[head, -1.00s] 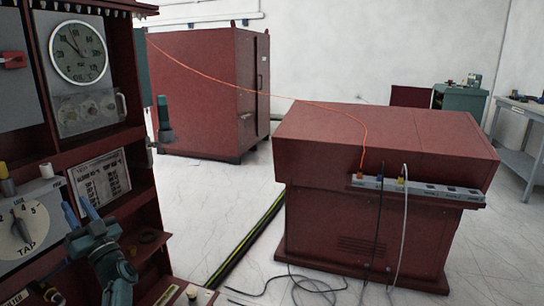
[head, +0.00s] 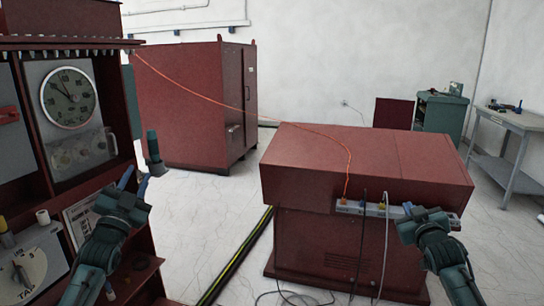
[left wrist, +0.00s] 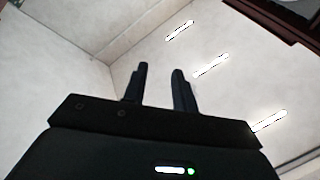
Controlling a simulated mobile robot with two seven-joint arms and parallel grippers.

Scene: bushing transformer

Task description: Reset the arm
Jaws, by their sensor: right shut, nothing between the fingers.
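My left arm reaches in at the left of the head view, its gripper (head: 135,182) pointing up in front of the red control cabinet. Its two fingers stand apart with nothing visible between them. In the left wrist view the gripper (left wrist: 161,75) also shows a clear gap between dark fingers, with pale walls behind. My right gripper (head: 410,208) is at the lower right of the head view, in front of the red console with the socket strip. It is shut and empty, overlapping the strip's right part in the picture; I cannot tell whether they touch.
The red control cabinet (head: 97,110) with a dial and tap knob stands close at left. The red console (head: 350,160) is at centre right, with an orange cable (head: 240,108) running to its socket strip. A red transformer cabinet (head: 185,105) stands behind. White floor lies between.

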